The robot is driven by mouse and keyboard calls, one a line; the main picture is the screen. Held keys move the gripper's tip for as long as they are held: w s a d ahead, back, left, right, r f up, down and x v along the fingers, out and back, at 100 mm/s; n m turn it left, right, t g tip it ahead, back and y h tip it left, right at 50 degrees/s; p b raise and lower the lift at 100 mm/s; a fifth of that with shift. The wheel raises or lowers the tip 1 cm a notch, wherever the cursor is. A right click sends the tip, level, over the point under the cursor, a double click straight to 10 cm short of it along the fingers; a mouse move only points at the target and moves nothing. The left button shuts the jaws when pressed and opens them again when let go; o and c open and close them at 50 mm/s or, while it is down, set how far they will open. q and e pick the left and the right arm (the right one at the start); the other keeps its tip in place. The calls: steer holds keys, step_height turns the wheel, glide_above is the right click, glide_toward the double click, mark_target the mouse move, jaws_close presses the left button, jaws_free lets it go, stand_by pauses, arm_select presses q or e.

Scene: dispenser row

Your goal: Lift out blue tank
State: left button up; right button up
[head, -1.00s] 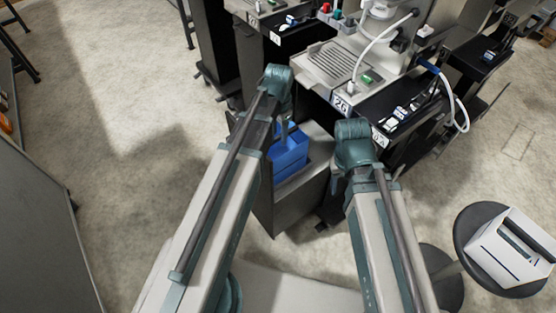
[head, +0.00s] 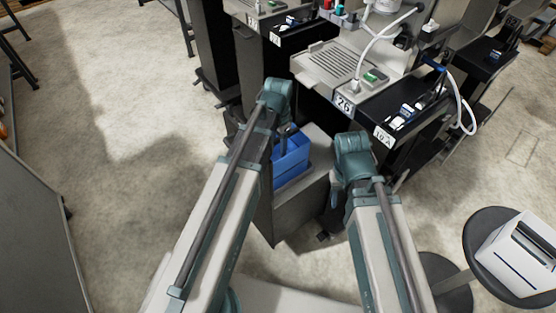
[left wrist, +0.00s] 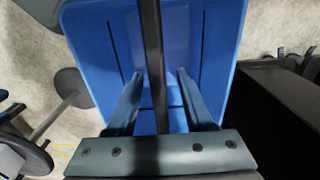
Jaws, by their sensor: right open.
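I see a gap on both sides and cannot tell any contact.
Dispenser machines with a drip tray (head: 335,62) and black shelves (head: 408,108) stand behind. A round stool (head: 480,232) with a white box (head: 520,255) is at the right. The floor at left is clear.

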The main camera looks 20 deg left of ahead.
arm_select(q)
jaws_close()
stand_by(1.3)
